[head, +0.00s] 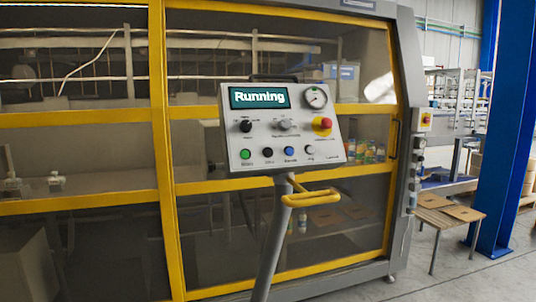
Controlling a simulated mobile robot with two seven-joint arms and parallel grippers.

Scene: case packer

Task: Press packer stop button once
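The packer's control panel (262,139) stands upright on a tilted grey post in front of the machine. Its display (258,97) reads "Running". Along the bottom row are a green button (245,154), a black button (268,153), a blue button (290,151) and a pale button (309,150). The small label under the black button seems to read "Stop", but the print is blurred. A red mushroom button (325,122) on a yellow base sits at the right. Neither of my grippers is clearly in view, and nothing touches the panel.
A yellow handle (310,198) juts out below the panel. The case packer's yellow-framed doors (165,150) fill the space behind. A blurred white shape (380,88) shows before the glass; I cannot tell what it is. At right are a wooden-topped table (447,213) and a blue pillar (502,130).

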